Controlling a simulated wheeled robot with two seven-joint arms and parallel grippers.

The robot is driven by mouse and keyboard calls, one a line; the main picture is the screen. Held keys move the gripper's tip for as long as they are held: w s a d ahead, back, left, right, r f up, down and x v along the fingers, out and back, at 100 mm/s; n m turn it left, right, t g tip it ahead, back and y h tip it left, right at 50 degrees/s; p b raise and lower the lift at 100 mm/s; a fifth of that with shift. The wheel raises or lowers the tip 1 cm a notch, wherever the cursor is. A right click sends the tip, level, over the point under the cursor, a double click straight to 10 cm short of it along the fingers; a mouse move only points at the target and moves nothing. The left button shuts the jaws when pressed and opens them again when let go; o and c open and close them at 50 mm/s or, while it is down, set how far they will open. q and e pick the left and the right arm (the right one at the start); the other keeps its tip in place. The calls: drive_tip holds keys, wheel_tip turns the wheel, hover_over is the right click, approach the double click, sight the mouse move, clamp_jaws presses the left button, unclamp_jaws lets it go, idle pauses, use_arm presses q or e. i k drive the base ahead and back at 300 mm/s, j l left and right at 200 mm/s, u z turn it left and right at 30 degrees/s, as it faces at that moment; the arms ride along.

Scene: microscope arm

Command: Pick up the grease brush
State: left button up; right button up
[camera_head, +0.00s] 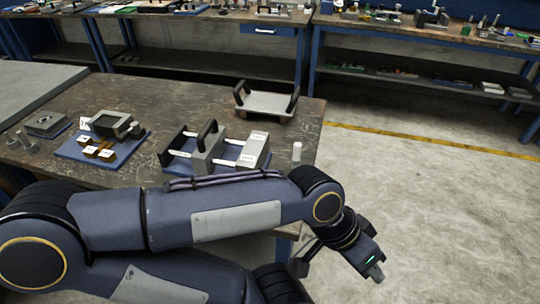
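I cannot clearly make out a grease brush. A small pale upright cylinder (297,152) stands near the right edge of the workbench (200,98), but I cannot tell whether it is the brush. My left arm reaches across the front of the bench. My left gripper (374,269) hangs past the bench's right edge, over the floor, apart from everything on the bench. Its fingers are mostly hidden by its own body, so its opening is unclear. My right gripper is not in view.
A blue tray with small brass blocks (72,148) lies at left. A grey tray with two handles (265,104) sits at the back right. Floor (440,200) right of the bench is clear.

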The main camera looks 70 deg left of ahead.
sight(297, 146)
drive_tip(key=i+u, duration=0.1)
drive_tip(key=u, duration=0.85)
drive_tip(key=i+l+u, duration=0.1)
drive_tip(key=u, duration=0.35)
drive_tip(key=i+l+u, duration=0.1)
drive_tip(key=u, duration=0.35)
drive_tip(key=l+u, duration=0.1)
drive_tip(key=u, duration=0.4)
drive_tip(key=i+l+u, duration=0.15)
drive_tip(key=u, duration=0.35)
drive_tip(key=i+l+u, duration=0.15)
drive_tip(key=u, duration=0.3)
drive_tip(key=l+u, duration=0.3)
drive_tip(key=u, duration=0.2)
drive_tip(key=i+l+u, duration=0.1)
drive_tip(key=l+u, duration=0.2)
drive_tip(key=u, duration=0.15)
